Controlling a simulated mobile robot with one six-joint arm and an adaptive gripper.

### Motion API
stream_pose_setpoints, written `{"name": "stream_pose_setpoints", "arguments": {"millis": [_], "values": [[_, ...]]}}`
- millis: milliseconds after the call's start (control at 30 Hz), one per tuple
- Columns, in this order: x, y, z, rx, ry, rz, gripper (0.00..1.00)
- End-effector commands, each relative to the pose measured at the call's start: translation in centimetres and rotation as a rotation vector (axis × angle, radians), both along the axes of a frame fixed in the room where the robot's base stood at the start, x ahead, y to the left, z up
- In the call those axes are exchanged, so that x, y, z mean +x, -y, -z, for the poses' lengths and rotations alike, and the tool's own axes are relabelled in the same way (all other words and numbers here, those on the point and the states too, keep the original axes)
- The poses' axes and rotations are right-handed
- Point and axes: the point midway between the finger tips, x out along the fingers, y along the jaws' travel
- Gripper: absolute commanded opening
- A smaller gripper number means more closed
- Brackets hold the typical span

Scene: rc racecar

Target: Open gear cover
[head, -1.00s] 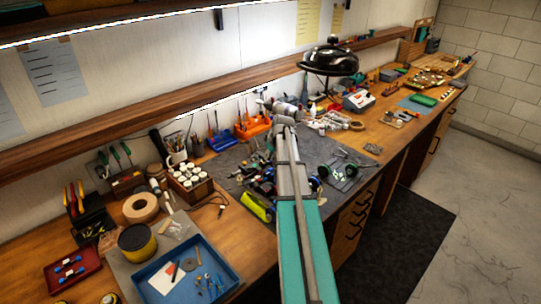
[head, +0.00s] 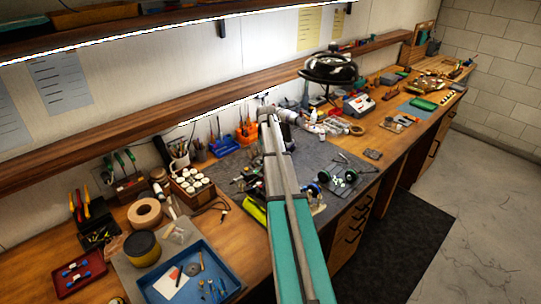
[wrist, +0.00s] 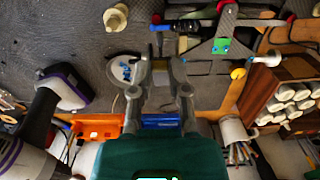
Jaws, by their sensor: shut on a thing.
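In the wrist view my gripper (wrist: 163,82) has its two grey fingers closed around a small tan-brown piece (wrist: 160,72), seen from above over the dark mat. I cannot tell what the piece is or whether it is lifted. Above the fingertips is a dark car part (wrist: 224,32) with a green patch and red ends. In the head view my arm hides the fingers and much of the racecar parts. I cannot make out the gear cover for sure.
A shallow dish with blue bits (wrist: 124,69) lies left of the fingers. An orange holder (wrist: 95,126), a purple-grey tool (wrist: 66,84) and a wooden rack of white jars (wrist: 290,98) are close by. A black lamp (head: 330,69) hangs over the bench.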

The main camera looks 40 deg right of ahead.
Motion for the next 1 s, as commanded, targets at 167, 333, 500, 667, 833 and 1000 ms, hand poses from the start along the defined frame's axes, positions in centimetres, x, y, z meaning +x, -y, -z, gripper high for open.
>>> {"name": "stream_pose_setpoints", "arguments": {"millis": [167, 333, 500, 667, 833, 1000], "values": [[1.3, 0.0, -0.8, -0.011, -0.155, -0.001, 0.00], [1.9, -0.1, -1.2, -0.021, -0.276, -0.001, 0.00], [2.3, -0.2, -1.5, -0.028, -0.362, 0.000, 0.00], [2.4, -0.3, -1.7, -0.031, -0.402, 0.000, 0.00], [2.4, -0.3, -1.8, -0.033, -0.414, 0.001, 0.00], [2.4, -0.3, -1.8, -0.033, -0.413, 0.001, 0.00]]}}
